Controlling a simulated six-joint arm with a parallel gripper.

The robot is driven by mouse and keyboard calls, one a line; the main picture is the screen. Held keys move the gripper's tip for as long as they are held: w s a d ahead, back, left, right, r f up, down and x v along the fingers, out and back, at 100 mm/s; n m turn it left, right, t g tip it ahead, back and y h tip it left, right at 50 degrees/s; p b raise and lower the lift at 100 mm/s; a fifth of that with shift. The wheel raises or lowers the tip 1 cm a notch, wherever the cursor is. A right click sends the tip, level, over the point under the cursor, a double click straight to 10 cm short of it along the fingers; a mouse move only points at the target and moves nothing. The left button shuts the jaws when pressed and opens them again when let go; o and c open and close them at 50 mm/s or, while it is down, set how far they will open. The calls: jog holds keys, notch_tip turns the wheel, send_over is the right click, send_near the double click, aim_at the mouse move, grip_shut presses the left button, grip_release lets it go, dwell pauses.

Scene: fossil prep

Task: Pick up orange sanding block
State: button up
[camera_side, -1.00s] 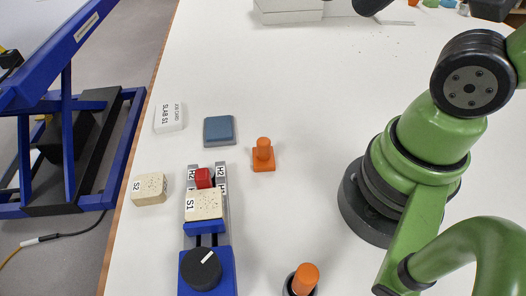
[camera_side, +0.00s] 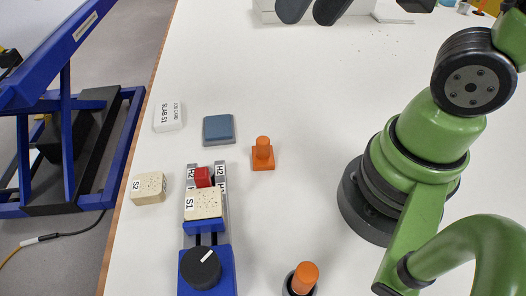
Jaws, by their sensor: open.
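The orange sanding block (camera_side: 263,156) stands upright on the white table, with a square base and a rounded knob on top. It is right of the blue-grey pad and left of my arm's base. My gripper (camera_side: 312,8) shows at the top edge of the view as two dark fingers, spread apart with nothing between them. It is far behind the orange block in the picture and apart from it. The upper part of the gripper is cut off by the frame.
A blue clamp (camera_side: 207,268) with rails holds slab S1 (camera_side: 203,204), with a red block (camera_side: 203,176) behind it. Slab S2 (camera_side: 149,188), a white job card (camera_side: 168,116) and a blue-grey pad (camera_side: 218,129) lie nearby. An orange-topped item (camera_side: 305,277) stands in front. The table's middle is clear.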

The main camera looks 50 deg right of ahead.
jog(key=w+f+g, duration=0.3)
jog(key=w+f, duration=0.2)
jog(key=f, duration=0.2)
jog(key=n+g+h, duration=0.2)
send_over(263, 139)
notch_tip(263, 139, down, 8)
jog(key=shift+w+d+r, duration=0.1)
jog(key=shift+w+d, duration=0.05)
jog(key=f, duration=1)
jog(key=shift+a+f, duration=0.2)
jog(key=shift+f, duration=0.15)
jog(key=c, duration=1)
